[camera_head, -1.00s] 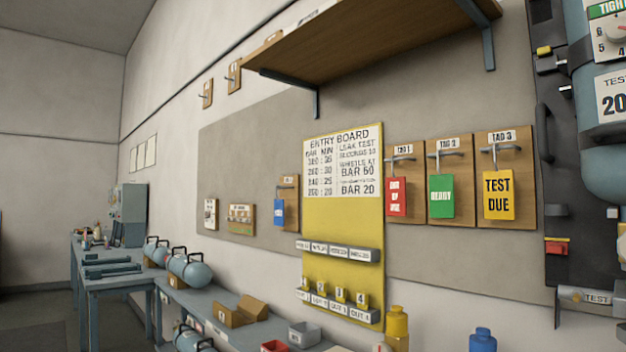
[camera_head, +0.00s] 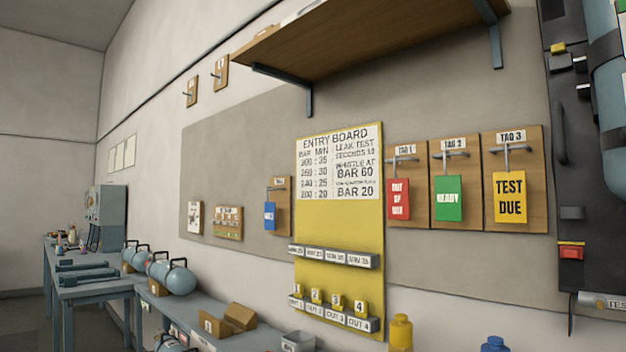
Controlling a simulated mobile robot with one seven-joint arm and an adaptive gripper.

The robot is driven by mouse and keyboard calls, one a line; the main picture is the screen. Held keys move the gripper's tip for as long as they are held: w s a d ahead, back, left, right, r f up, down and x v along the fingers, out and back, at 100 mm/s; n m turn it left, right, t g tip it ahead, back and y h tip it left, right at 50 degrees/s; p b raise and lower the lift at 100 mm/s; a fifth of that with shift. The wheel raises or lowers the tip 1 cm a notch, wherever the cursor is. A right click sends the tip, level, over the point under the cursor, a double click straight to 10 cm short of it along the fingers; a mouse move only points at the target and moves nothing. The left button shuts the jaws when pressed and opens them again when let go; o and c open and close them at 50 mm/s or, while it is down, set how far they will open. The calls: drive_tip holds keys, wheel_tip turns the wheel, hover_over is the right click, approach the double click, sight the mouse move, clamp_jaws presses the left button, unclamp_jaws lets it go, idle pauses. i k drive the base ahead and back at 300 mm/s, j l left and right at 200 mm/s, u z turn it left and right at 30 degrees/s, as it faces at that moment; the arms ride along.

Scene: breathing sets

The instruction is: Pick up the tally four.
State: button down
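Tally four (camera_head: 360,307) is the rightmost, marked 4, in the slot above the label OUT 4 (camera_head: 358,323). To its left are tally three (camera_head: 336,302), tally two (camera_head: 316,297) and tally one (camera_head: 298,291). The upper holder (camera_head: 335,256) has a row of white labels and no tally shows in it. My gripper is not in view.
A wooden shelf (camera_head: 370,45) on brackets juts out above the board. Red, green and yellow tags hang right of it. A yellow bottle (camera_head: 400,333) and a blue bottle (camera_head: 494,345) stand below right. A bench (camera_head: 190,305) with cylinders runs left.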

sight(361, 305)
drive_tip(key=i+l, duration=0.2)
drive_tip(key=i, duration=0.25)
drive_tip(key=i+l, duration=0.25)
drive_tip(key=i, duration=0.25)
drive_tip(key=i+l, duration=0.2)
drive_tip(key=i, duration=0.25)
